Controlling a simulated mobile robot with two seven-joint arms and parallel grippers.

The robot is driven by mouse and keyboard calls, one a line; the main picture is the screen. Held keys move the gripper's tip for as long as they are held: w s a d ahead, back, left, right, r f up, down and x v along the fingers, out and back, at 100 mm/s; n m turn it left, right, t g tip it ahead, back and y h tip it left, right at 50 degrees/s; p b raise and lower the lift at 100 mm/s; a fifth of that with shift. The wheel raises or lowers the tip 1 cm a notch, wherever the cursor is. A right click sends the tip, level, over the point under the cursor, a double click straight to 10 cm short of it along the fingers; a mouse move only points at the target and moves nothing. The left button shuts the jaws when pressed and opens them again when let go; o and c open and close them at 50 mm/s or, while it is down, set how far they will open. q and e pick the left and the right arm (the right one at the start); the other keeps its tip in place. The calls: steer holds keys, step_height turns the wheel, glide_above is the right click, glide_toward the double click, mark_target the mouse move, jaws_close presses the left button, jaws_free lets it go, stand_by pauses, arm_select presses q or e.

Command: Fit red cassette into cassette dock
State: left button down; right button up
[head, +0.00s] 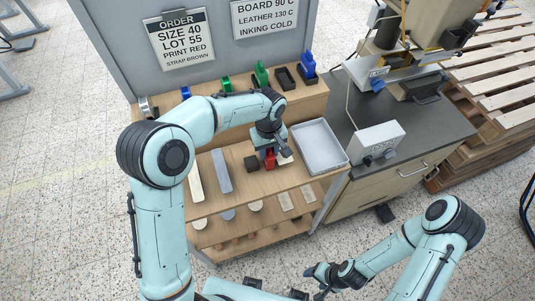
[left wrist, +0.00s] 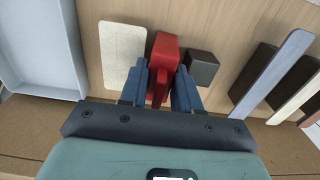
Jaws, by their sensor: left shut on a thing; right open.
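The red cassette (head: 269,161) is at the wooden table's middle shelf, below my left gripper (head: 268,152). The left wrist view shows the red cassette (left wrist: 165,55) between the two blue fingers of my left gripper (left wrist: 161,75), which is shut on it. I cannot tell whether it touches the shelf. Black holders stand on the raised back shelf. One holder (head: 284,79) looks empty; a blue cassette (head: 307,64) stands beside it. I cannot tell which is the cassette dock. My right gripper (head: 326,278) is open and empty over the floor, at the lower middle.
A dark block (head: 251,164) sits just left of the red cassette. A pale plate (left wrist: 123,55) lies on its other side. A grey tray (head: 341,160) is to the right. A press (head: 385,35) and control box (head: 376,138) stand on the right bench.

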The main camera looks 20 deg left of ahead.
arm_select(q)
step_height(320, 180, up, 20)
steer(key=p, duration=0.2)
steer(key=shift+p, duration=0.3)
arm_select(e)
steer(key=w+r, duration=0.3)
steer(key=shift+w+r, duration=0.25)
steer(key=shift+w, duration=0.05)
